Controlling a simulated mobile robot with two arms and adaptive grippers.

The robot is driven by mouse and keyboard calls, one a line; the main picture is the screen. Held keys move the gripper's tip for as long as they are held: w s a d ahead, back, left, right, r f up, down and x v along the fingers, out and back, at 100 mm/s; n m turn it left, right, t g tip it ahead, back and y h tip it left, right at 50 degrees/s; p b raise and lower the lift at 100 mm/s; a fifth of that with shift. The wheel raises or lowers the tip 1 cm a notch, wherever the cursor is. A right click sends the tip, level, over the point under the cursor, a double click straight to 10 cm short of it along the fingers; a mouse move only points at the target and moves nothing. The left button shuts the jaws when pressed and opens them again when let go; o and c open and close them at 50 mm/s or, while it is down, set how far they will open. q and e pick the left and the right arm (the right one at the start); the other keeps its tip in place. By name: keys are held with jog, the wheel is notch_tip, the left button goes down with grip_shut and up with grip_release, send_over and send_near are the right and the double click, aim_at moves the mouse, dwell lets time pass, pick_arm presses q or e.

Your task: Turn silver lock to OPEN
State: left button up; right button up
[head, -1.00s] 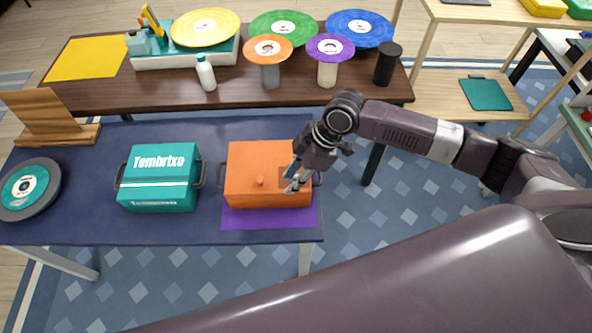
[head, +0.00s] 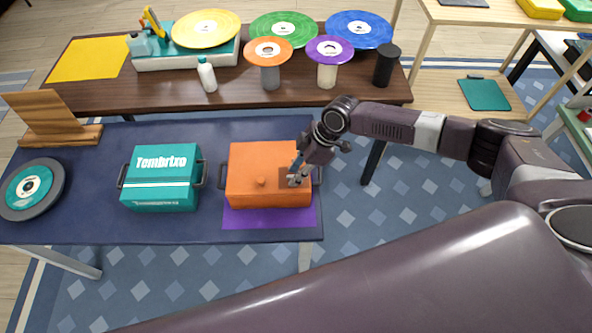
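A small brownish-grey plate (head: 284,174) shows on the right part of the box front. My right gripper (head: 296,181) is right in front of that plate, fingers pointing down at it. It covers that area, so I cannot make out a silver lock or any OPEN mark. Whether its fingers are shut, or touch anything, is too small to tell. My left gripper is not in view.
A teal "Tombrixo" box (head: 160,180) stands left of the orange box, with a black disc with a teal label (head: 30,188) and a wooden stand (head: 50,118) further left. Behind, a brown table (head: 180,92) holds coloured records, a white bottle (head: 207,75) and a black cylinder (head: 386,64).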

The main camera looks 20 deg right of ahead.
grip_shut()
dwell(0.3)
